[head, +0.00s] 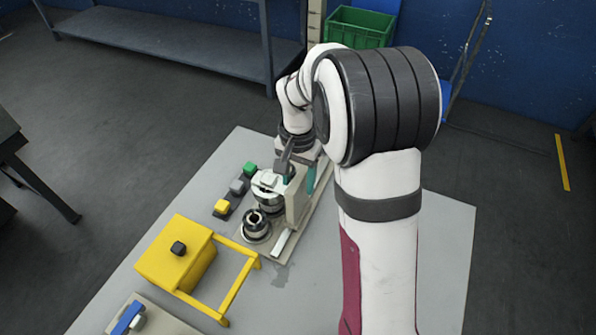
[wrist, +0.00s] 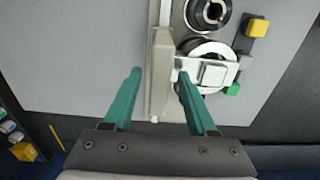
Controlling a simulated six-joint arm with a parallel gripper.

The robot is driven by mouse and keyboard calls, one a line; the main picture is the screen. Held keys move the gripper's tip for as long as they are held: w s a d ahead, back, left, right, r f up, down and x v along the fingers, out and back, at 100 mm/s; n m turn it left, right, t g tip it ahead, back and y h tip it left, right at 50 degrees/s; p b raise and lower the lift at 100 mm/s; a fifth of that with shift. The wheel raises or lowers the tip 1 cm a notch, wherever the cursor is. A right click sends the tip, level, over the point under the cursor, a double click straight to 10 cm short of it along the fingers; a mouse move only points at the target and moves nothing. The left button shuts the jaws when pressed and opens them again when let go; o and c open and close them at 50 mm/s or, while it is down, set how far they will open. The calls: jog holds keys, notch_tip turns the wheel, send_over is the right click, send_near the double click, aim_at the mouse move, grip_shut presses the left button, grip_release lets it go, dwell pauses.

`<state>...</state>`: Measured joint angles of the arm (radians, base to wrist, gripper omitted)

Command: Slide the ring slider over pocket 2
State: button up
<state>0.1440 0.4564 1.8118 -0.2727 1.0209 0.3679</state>
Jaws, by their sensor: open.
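A pale station holds two round dark-and-metal seats in a row. The nearer seat (head: 257,226) is uncovered with an open bore; it is at the top of the wrist view (wrist: 207,12). What looks like the ring slider, a pale metal ring with a white block (wrist: 214,73), lies over the farther seat; it also shows in the head view (head: 267,182). No pocket numbers are readable. My gripper (wrist: 159,74) is open, its teal fingers on either side of an upright beige wall (wrist: 161,85). The right fingertip is close to the white block; I cannot tell whether they touch.
Yellow (head: 222,207), grey (head: 237,187) and green (head: 250,168) blocks stand left of the seats. A yellow box with a frame (head: 172,255) is nearer, and a blue-handled item (head: 128,318) sits at the front. The grey tabletop (head: 345,280) is partly clear.

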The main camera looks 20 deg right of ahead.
notch_tip(320, 180, up, 16)
jog(key=shift+f, duration=0.15)
jog(key=shift+s, duration=0.1)
jog(key=s+a+f+n, duration=0.1)
jog(key=s+a+f, duration=0.1)
jog(key=s, duration=0.6)
jog(key=s+a+f+n+y, duration=0.1)
jog(key=s+a+f, duration=0.2)
jog(key=s, duration=0.6)
jog(key=s+a+f+n, duration=0.1)
jog(key=s+a, duration=0.3)
jog(key=s, duration=0.5)
jog(key=shift+f+y, duration=0.4)
jog(key=shift+f, duration=0.25)
jog(key=shift+w, duration=0.1)
